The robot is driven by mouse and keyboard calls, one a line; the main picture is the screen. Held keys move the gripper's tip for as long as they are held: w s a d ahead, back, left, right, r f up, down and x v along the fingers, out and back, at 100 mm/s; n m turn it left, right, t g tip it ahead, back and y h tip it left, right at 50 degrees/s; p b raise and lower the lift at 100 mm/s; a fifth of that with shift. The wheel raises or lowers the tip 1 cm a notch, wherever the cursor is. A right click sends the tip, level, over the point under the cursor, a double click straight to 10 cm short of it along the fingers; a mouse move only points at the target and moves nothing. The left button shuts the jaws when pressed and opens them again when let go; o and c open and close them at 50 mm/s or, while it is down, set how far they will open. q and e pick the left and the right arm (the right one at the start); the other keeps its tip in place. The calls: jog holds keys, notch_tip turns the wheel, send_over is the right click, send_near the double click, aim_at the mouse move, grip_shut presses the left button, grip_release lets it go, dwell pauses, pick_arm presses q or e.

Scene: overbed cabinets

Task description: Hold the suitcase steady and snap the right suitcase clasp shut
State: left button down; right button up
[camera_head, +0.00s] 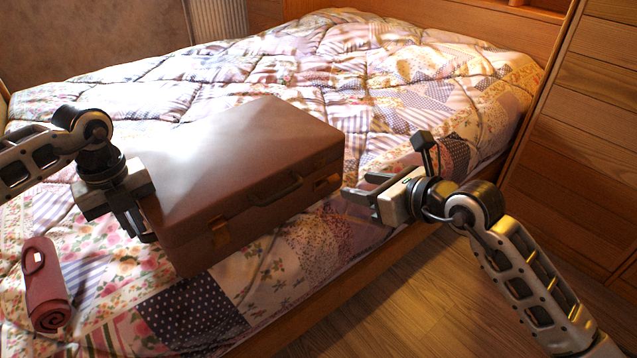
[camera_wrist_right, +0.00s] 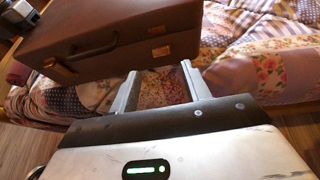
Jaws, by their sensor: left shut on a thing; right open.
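The brown suitcase (camera_head: 245,150) lies flat on the bed with its lid down, and its front faces the bed's near edge. A handle (camera_head: 281,191) is on its front, with the left clasp (camera_head: 220,234) and right clasp (camera_head: 333,180) on either side. The right clasp is clearer in the right wrist view (camera_wrist_right: 160,53); whether it is latched is too small to tell. My left gripper (camera_head: 143,226) is shut on the suitcase's left edge. My right gripper (camera_head: 361,189) is open and empty, just off the suitcase's right front corner, its fingers (camera_wrist_right: 160,74) pointing towards the right clasp.
A rolled dark red cloth (camera_head: 45,285) lies on the bed at the left. The patchwork quilt (camera_head: 400,75) is otherwise clear. The wooden bed rail (camera_head: 375,260) runs below my right gripper, with bare floor (camera_head: 420,300) beyond it. A wooden cabinet (camera_head: 580,130) stands at the right.

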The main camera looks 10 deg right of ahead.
aim_at(334, 179)
jog(key=shift+v, duration=1.45)
jog(key=shift+f, duration=0.1)
jog(key=shift+f, duration=0.1)
jog(key=x, duration=1.1)
jog(key=shift+w+a+f, duration=0.15)
jog(key=shift+w+f, duration=0.05)
jog(key=shift+w, duration=0.1)
jog(key=c, duration=1)
